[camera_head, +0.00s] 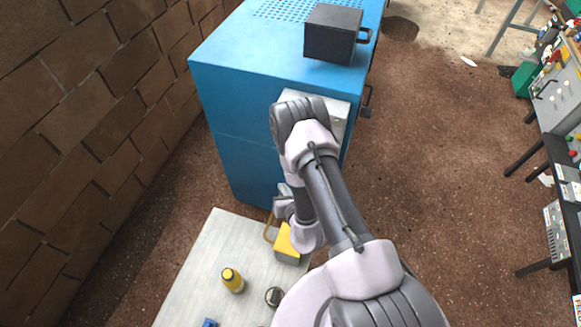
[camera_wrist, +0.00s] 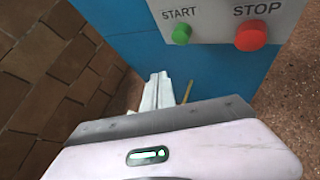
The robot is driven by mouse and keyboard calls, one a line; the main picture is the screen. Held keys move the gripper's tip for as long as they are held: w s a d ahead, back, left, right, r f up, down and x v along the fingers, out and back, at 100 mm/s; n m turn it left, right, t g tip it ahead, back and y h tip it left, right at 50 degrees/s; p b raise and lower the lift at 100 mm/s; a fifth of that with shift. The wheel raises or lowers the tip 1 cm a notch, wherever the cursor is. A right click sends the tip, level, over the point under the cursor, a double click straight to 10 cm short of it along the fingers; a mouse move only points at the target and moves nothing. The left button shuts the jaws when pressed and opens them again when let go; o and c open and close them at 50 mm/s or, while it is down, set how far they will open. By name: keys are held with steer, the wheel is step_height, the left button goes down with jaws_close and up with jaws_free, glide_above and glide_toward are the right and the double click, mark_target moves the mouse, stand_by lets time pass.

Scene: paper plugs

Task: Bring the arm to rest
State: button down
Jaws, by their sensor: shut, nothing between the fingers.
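My arm reaches up and bends back down in front of the blue cabinet (camera_head: 240,130). My gripper (camera_head: 283,190) hangs low beside the cabinet's front, above the far end of the pale table (camera_head: 205,265). In the wrist view its fingers (camera_wrist: 157,80) are together, with nothing between them. A thin brown rod (camera_wrist: 187,91) shows just right of the fingers. A yellow-topped block (camera_head: 287,244) sits on the table close to my wrist, partly covered by the arm.
A panel with a green START button (camera_wrist: 181,34) and red STOP button (camera_wrist: 251,36) faces the wrist camera. A dark box (camera_head: 332,34) stands on the cabinet. A brick wall (camera_head: 90,110) bounds the left; open floor (camera_head: 440,160) lies right.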

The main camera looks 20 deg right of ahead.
stand_by(0.3)
steer(key=w+a+r+n+y, duration=0.3)
steer(key=w+a+r+y, duration=0.15)
steer(key=a+r, duration=0.4)
steer(key=s+a+r+n+g+y, duration=0.2)
steer(key=s+a+r+n+y, duration=0.3)
steer(key=r, duration=0.7)
steer(key=a+r+n+g+y, duration=0.35)
steer(key=a+r+n, duration=0.35)
steer(key=r, duration=0.5)
steer(key=s+r+n+g+h, duration=0.2)
steer(key=s+r+n+g, duration=0.4)
steer(key=s+n, duration=0.6)
steer(key=s+d+r+n+t+h, duration=0.2)
steer(key=s+d+n+h, duration=0.1)
steer(key=d, duration=0.5)
steer(key=s+d+r+n+t+h, duration=0.2)
steer(key=s+d+h, duration=0.4)
steer(key=d, duration=0.3)
steer(key=shift+s+d+r+n+t, duration=0.2)
steer(key=shift+s+n+t, duration=0.25)
steer(key=shift+s+n, duration=0.4)
